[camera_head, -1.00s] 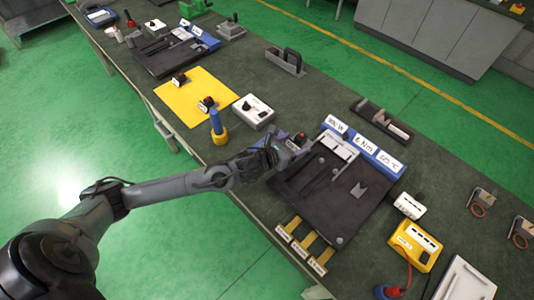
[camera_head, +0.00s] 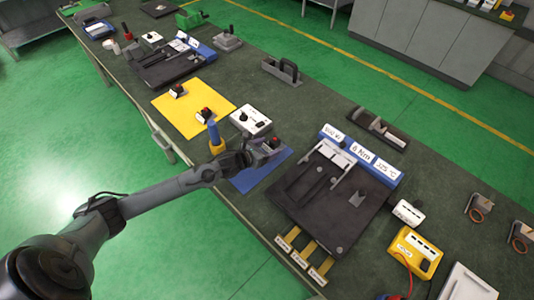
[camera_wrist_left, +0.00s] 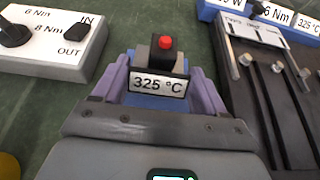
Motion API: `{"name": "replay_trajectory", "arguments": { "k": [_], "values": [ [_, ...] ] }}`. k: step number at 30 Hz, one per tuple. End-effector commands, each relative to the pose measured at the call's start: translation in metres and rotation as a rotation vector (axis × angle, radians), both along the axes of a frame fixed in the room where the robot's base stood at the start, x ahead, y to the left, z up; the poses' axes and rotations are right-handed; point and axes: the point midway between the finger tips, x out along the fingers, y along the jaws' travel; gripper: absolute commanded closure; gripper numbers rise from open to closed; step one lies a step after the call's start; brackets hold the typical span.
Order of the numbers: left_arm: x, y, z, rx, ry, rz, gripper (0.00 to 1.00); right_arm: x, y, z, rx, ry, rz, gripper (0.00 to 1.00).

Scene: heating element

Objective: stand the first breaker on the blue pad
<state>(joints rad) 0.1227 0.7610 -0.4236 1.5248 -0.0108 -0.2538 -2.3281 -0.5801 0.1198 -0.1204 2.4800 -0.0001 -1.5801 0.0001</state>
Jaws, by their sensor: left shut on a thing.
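The held breaker (camera_head: 275,142) is a small dark block with a red button. In the left wrist view the breaker (camera_wrist_left: 164,58) shows a white label reading 325 °C and looks upright between my fingers. My left gripper (camera_head: 268,150) is shut on it. The blue pad (camera_head: 262,176) lies on the bench under and in front of the gripper, which hides part of it. I cannot tell whether the breaker touches the pad. My right gripper is not in view.
A white torque box (camera_head: 250,119) and a blue-handled tool (camera_head: 214,138) stand close on the left. The black fixture (camera_head: 322,195) lies to the right. Two similar red-button blocks sit on the yellow mat (camera_head: 185,118). A yellow meter (camera_head: 414,252) is farther right.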

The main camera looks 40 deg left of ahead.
Motion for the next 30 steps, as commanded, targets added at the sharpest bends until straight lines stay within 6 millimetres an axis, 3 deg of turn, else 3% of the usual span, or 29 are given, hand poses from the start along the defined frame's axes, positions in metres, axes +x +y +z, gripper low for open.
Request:
{"name": "replay_trajectory", "arguments": {
  "k": [7, 21, 22, 26, 30],
  "values": [
    [0.000, 0.000, -0.030, -0.003, 0.000, 0.001, 0.62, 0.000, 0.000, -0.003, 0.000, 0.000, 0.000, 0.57],
    [0.000, 0.000, -0.037, 0.000, 0.000, 0.000, 0.62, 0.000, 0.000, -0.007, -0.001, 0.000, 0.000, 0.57],
    [0.000, -0.001, -0.037, 0.000, 0.001, 0.000, 0.25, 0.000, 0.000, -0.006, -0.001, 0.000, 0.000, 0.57],
    [0.000, -0.001, -0.036, 0.000, 0.002, 0.000, 0.05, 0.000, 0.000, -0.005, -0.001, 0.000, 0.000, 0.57],
    [-0.001, -0.001, -0.036, -0.001, 0.001, 0.000, 0.03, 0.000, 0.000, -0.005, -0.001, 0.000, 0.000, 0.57]
  ]
}}
